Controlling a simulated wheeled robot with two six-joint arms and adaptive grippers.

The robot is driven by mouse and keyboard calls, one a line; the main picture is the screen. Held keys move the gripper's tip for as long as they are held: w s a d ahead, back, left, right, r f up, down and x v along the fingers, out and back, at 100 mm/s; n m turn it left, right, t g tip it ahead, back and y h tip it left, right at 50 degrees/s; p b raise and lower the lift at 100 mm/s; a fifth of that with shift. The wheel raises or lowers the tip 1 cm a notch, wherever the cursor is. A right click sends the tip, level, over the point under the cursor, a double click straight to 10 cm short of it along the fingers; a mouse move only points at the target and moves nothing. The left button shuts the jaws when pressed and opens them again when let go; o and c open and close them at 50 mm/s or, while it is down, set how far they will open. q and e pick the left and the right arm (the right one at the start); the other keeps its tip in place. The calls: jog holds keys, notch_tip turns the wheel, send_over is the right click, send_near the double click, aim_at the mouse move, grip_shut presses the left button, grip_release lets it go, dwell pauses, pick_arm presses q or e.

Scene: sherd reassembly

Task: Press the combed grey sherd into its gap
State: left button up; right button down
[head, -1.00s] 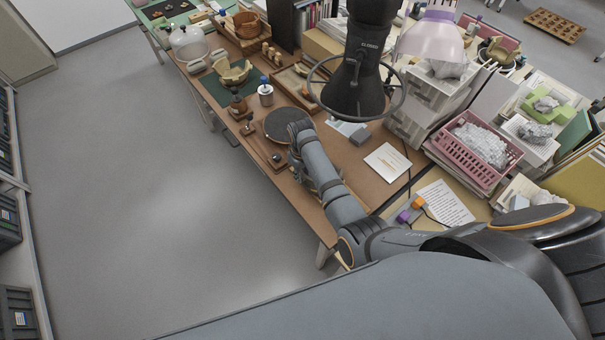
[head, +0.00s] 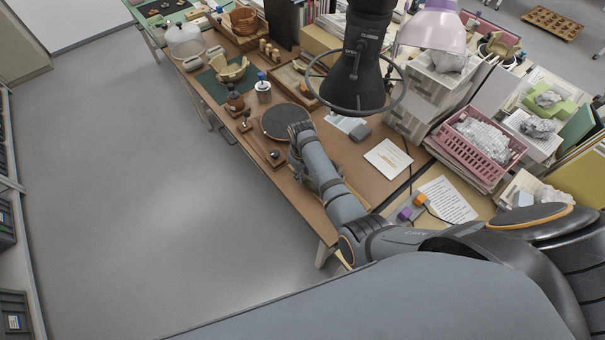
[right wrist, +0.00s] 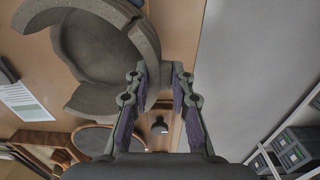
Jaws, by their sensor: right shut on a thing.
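My right gripper (right wrist: 159,80) points at a grey vessel (right wrist: 90,45) in the right wrist view. The vessel has a thick curved rim and a broken, open side. The gripper is shut on a grey piece (right wrist: 153,84), apparently the grey sherd, mostly hidden between the fingers. The piece overlaps the vessel's broken edge in this view; I cannot tell whether it is seated in the gap. Its combing cannot be made out. In the head view my right wrist and forearm cover the gripper and most of the vessel. My left gripper is not in view.
A dark round disc (head: 283,118) lies on the brown table just beyond my right wrist. A wooden block with a dark knob (head: 277,154) stands by the table's floor-side edge. A white card (head: 388,158) lies right of my arm. Open floor lies to the left.

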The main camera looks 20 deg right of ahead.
aim_at(303, 175)
jog(key=shift+w+d, duration=0.1)
jog(key=shift+d, duration=0.15)
jog(key=shift+f+p, duration=0.4)
dwell(1.0)
jog(key=shift+s+f, duration=0.1)
jog(key=shift+s, duration=0.1)
dwell(1.4)
jog(key=c, duration=1.1)
grip_release()
jog(key=shift+w, duration=0.1)
jog(key=r, duration=1.2)
jog(key=shift+a, duration=0.2)
